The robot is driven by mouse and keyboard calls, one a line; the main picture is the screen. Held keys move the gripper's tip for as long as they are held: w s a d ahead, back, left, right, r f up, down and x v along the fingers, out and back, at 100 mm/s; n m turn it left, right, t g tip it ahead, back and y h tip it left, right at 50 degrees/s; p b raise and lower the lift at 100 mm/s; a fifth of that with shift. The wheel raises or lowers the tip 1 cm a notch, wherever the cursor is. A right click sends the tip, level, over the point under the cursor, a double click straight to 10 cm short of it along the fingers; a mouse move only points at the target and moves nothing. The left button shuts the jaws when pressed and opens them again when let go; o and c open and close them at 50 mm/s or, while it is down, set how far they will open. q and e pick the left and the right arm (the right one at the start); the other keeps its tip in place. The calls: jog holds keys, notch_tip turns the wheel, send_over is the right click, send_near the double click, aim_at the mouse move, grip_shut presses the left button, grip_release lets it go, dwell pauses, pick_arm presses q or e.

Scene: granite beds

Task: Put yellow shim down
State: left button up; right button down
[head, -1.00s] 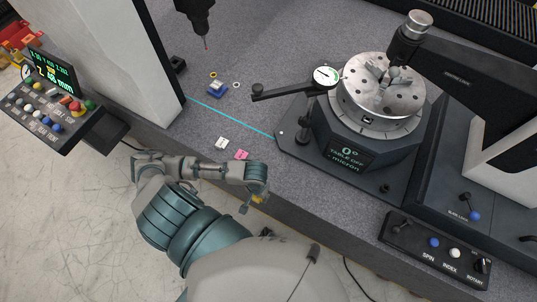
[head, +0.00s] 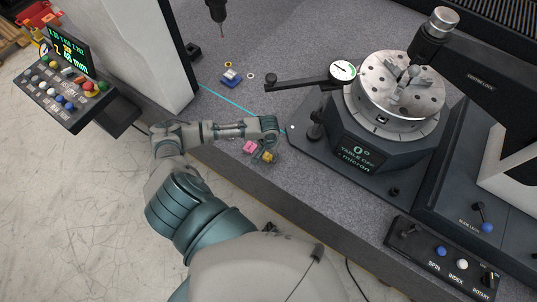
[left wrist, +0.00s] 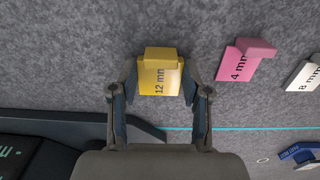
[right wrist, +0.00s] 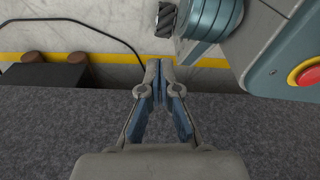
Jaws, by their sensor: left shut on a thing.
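The yellow shim (head: 269,157), marked 12 mm, is held between the fingers of my left gripper (head: 266,150). In the left wrist view, the shim (left wrist: 158,80) sits between both fingertips (left wrist: 159,88) over the grey granite; whether it touches the surface I cannot tell. The pink 4 mm shim (head: 249,147) lies just left of it in the head view, and the pink shim (left wrist: 240,64) is to its right in the left wrist view. The white 8 mm shim (left wrist: 306,74) lies beyond. My right gripper (right wrist: 160,68) is shut and empty, seen only in its wrist view.
The rotary table (head: 370,130) with a dial indicator (head: 342,71) stands right of my left gripper. A cyan line (head: 240,108) crosses the granite. A blue block (head: 231,77) and small rings lie farther back. A probe (head: 219,15) hangs above.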

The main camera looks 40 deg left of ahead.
aim_at(269, 155)
pick_arm(q)
jog(key=shift+d+f, duration=0.15)
jog(key=shift+f, duration=0.3)
pick_arm(e)
jog(key=shift+w, duration=0.2)
pick_arm(q)
jog(key=o, duration=1)
jog(key=shift+o, duration=0.8)
jog(key=shift+a+f, duration=0.15)
jog(key=shift+a, duration=0.2)
pick_arm(e)
jog(key=shift+a+r, duration=0.1)
jog(key=shift+a, duration=0.05)
pick_arm(q)
jog(key=shift+d+r, duration=0.1)
jog(key=shift+r, duration=0.15)
notch_tip(269, 155, up, 12)
jog(key=p, duration=0.2)
pick_arm(e)
jog(key=s, duration=0.1)
jog(key=s+f, duration=0.1)
jog(key=s, duration=0.1)
jog(key=s+d+f, duration=0.1)
jog(key=s, duration=0.1)
jog(key=shift+s+d+f, duration=0.1)
jog(key=shift+s, duration=0.1)
